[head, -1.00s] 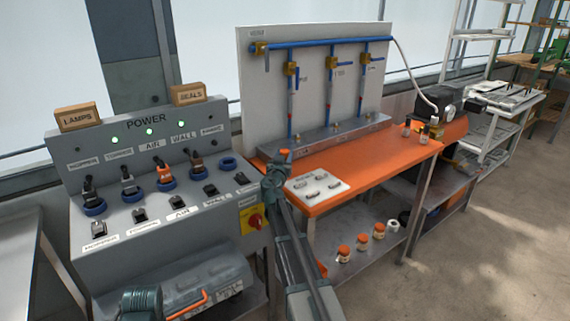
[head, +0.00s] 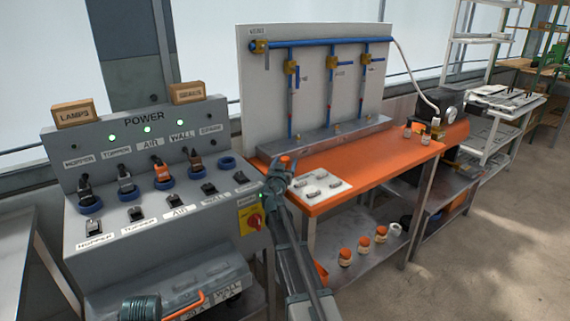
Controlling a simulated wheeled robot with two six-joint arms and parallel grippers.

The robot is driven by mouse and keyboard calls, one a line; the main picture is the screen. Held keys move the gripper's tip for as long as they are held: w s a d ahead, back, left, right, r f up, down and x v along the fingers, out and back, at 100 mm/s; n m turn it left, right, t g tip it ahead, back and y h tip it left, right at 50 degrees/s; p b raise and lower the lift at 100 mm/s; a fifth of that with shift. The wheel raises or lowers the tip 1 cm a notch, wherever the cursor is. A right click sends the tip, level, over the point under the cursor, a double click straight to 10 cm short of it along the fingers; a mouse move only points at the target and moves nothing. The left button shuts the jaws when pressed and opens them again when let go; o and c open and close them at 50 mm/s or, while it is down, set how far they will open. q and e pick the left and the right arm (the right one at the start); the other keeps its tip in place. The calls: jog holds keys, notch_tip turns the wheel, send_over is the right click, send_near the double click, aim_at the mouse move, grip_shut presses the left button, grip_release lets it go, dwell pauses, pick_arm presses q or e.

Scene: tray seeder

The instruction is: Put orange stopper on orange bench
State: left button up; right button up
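The orange bench (head: 378,172) has a bright orange top and stands in the middle of the head view, behind and right of my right gripper. My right gripper (head: 283,168) is at the left front edge of this bench in the picture. A small orange piece, which looks like the orange stopper (head: 285,159), shows at its fingertips; the gripper appears shut on it. The fingers are small, and part of the stopper is hidden. I cannot tell its height above the bench top.
A white plate (head: 332,193) with small grey parts lies on the bench's near left. A valve board (head: 310,85) stands behind. Small bottles (head: 427,135) stand at the right end. A power console (head: 150,215) is at left. Several orange-capped jars (head: 363,245) stand on the lower shelf.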

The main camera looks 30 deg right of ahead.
jog(key=shift+r, duration=0.15)
jog(key=v, duration=1.2)
jog(key=shift+a, duration=0.1)
dwell(0.3)
